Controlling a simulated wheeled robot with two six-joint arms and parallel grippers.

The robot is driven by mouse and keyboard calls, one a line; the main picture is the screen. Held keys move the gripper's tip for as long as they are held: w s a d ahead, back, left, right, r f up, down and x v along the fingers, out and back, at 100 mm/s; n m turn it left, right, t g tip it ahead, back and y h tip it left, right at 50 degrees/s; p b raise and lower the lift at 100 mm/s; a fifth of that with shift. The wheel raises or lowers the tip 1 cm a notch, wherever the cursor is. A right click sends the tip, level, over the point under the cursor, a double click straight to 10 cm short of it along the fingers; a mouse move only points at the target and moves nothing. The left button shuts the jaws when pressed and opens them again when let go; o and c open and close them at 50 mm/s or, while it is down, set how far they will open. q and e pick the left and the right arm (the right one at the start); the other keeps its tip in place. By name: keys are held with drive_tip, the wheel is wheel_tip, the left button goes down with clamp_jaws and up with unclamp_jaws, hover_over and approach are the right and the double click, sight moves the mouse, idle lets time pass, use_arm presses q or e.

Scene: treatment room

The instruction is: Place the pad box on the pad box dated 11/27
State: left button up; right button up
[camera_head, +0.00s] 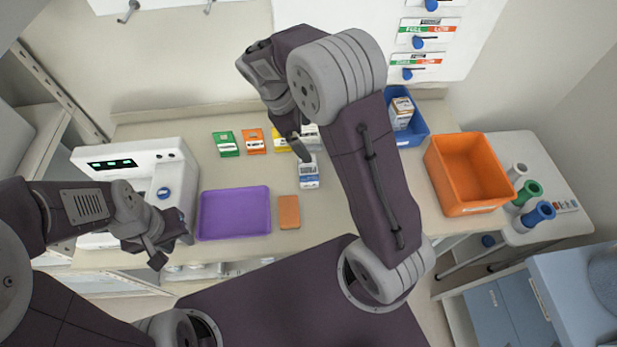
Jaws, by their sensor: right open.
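Several small pad boxes stand in a row on the counter: green (226,144), orange (254,141), yellow (280,141) and a white one (311,135) partly hidden by my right gripper. A white and blue box (309,174) lies in front of that row. Any dates on the boxes are too small to read. My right gripper (303,154) is open, just above the far end of the white and blue box; I cannot tell whether it touches it. My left gripper (173,251) appears open and empty, near the counter's front left edge.
A purple tray (234,235) and a flat orange block (289,212) lie in front. A blue bin (416,131) holds an orange and white box (402,111). An orange bin (467,200) stands at the right. A white machine (150,166) stands at the left.

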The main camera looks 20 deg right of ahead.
drive_tip(key=n+b, duration=0.1)
approach(307, 167)
drive_tip(key=w+f, duration=0.1)
drive_tip(key=f, duration=0.2)
drive_tip(key=s+d+f, duration=0.1)
drive_tip(key=f, duration=0.1)
drive_tip(key=shift+d+h, duration=0.2)
drive_tip(key=shift+h, duration=0.1)
drive_tip(key=shift+w+f, duration=0.1)
drive_tip(key=x, duration=0.3)
drive_tip(key=p+x, duration=0.1)
drive_tip(key=shift+s+d+f, duration=0.2)
drive_tip(key=shift+s+d, duration=0.1)
drive_tip(key=shift+s, duration=0.05)
drive_tip(key=shift+w+d+f, duration=0.1)
drive_tip(key=shift+f, duration=0.15)
drive_tip(key=c, duration=0.9)
use_arm(q)
drive_tip(key=shift+f, duration=0.6)
use_arm(e)
drive_tip(key=c, duration=0.5)
